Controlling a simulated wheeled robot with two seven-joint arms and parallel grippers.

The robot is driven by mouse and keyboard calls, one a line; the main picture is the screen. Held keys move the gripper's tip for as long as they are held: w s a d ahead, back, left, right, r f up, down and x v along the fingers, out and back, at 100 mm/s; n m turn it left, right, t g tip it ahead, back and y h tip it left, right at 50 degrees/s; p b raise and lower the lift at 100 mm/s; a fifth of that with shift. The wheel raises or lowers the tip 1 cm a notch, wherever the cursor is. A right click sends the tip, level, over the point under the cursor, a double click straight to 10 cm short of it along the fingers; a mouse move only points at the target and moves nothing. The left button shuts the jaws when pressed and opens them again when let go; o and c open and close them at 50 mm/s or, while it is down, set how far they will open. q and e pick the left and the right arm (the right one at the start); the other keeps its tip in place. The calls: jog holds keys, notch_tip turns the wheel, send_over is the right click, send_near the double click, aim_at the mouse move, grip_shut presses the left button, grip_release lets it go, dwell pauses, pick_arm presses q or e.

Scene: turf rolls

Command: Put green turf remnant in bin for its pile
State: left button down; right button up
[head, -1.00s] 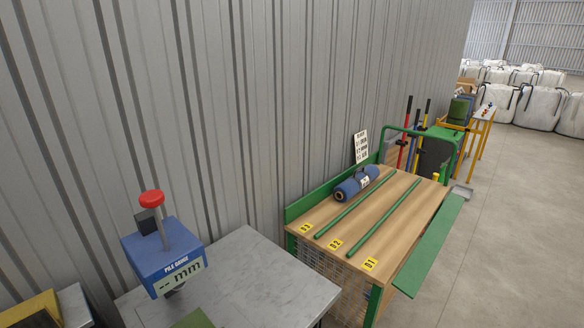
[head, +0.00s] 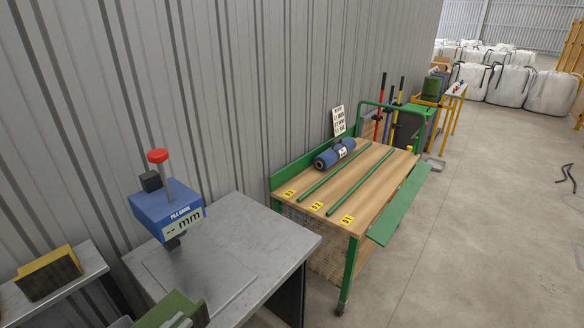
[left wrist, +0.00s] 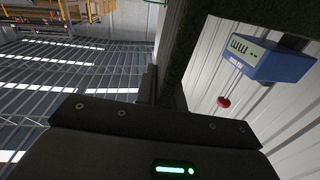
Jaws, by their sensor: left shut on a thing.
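The green turf remnant (head: 168,309) shows at the bottom edge of the head view, in front of the grey table's near part. My left gripper (head: 182,321) is shut on it; only a pale bit of the gripper shows beside the turf. In the left wrist view the turf (left wrist: 205,35) is a dark green slab beyond the dark gripper body. The blue pile gauge (head: 166,207), with a red knob, stands over the grey table and its display reads "-- mm". It also shows in the left wrist view (left wrist: 272,62). My right gripper is out of view.
The grey table (head: 245,240) is otherwise bare. A yellow and dark block (head: 48,272) lies on a shelf at left. A wooden bench (head: 370,190) with green rails, a blue roll (head: 335,153) and yellow number labels stands beyond. Open floor (head: 480,210) lies at right.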

pick_arm(q)
jog(key=shift+w+a+r+n+t+y, duration=0.2)
jog(key=shift+w+n+t+y, duration=0.1)
jog(key=shift+w+n+y, duration=0.25)
jog(key=shift+w+a+r+n+t+y, duration=0.1)
jog(key=shift+w+a+n+t+y, duration=0.1)
jog(key=shift+w+n+t+y, duration=0.3)
jog(key=w+r+n+t+y, duration=0.1)
jog(key=w+r+n+y, duration=0.3)
jog(key=w+y, duration=0.2)
jog(key=shift+w+d+y, duration=0.2)
jog(key=shift+w+y, duration=0.2)
jog(key=shift+y, duration=0.15)
jog(key=shift+d, duration=0.1)
